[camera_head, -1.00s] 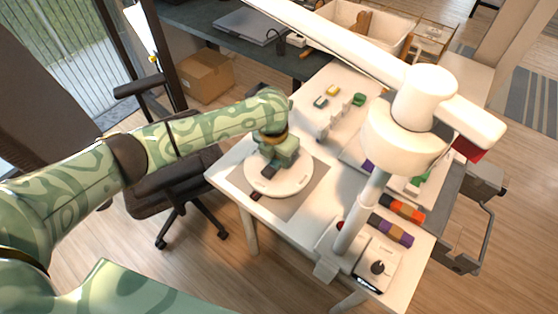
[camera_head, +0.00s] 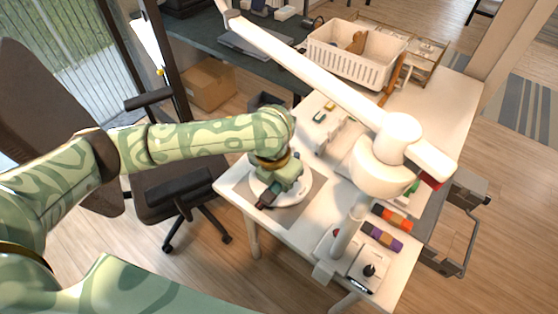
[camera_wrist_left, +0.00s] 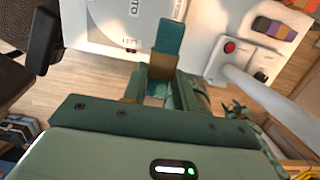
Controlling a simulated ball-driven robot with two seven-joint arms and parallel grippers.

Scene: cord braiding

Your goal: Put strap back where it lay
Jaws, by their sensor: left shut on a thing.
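My left gripper (camera_head: 270,189) is over the round white disc (camera_head: 297,190) on the table. It is shut on the strap (camera_head: 264,202), which shows as a short dark piece below the gripper in the head view. In the left wrist view, the strap (camera_wrist_left: 169,37) is a flat teal piece with a brown part nearer the fingers (camera_wrist_left: 160,84). It sticks out ahead of them. I cannot tell whether it touches the surface. My right gripper is not in view.
A white lamp (camera_head: 398,135) stands over the right of the table (camera_head: 240,196). Orange and purple rolls (camera_head: 382,236) and a small white box with a black knob (camera_head: 368,270) lie near its base. A white basket (camera_head: 355,55) is at the back. A dark chair (camera_head: 170,190) stands left.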

